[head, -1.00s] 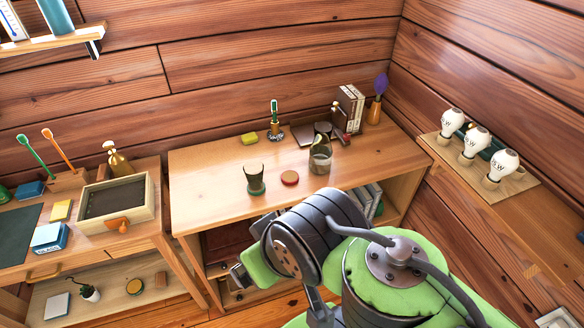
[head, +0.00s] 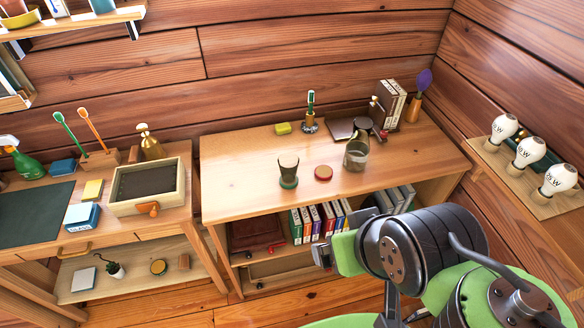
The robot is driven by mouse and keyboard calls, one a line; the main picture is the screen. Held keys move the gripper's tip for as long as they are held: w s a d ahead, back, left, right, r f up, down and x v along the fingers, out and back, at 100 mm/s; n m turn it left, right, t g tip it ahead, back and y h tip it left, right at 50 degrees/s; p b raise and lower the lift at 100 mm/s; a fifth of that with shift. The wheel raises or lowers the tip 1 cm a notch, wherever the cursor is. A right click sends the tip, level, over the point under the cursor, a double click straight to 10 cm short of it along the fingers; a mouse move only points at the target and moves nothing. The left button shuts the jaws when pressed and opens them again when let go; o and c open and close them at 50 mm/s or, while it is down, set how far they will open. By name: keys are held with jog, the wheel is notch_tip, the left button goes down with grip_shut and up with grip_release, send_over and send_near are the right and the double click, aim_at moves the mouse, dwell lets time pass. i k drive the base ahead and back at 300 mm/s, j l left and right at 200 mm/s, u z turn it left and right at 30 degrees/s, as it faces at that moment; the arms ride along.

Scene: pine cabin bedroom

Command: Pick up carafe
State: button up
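A clear glass vessel that looks like the carafe (head: 356,157) stands upright on the right half of the wooden desk (head: 235,185). A dark object is at its upper rim. My gripper (head: 322,256) is below and in front of the desk's front edge, apart from the carafe. It is partly hidden behind my green and grey arm, and its fingers are too small and edge-on to tell open from shut.
Books and a purple-topped vase (head: 415,105) stand at the back right. A dark flat box (head: 341,129) and a pen holder (head: 310,122) are behind the carafe. Bulbs (head: 503,130) stand on the right ledge.

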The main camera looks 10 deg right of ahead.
aim_at(356, 151)
jog(key=i+j+z, duration=0.1)
jog(key=i+j, duration=0.55)
jog(key=j, duration=0.2)
jog(key=l+z, duration=0.05)
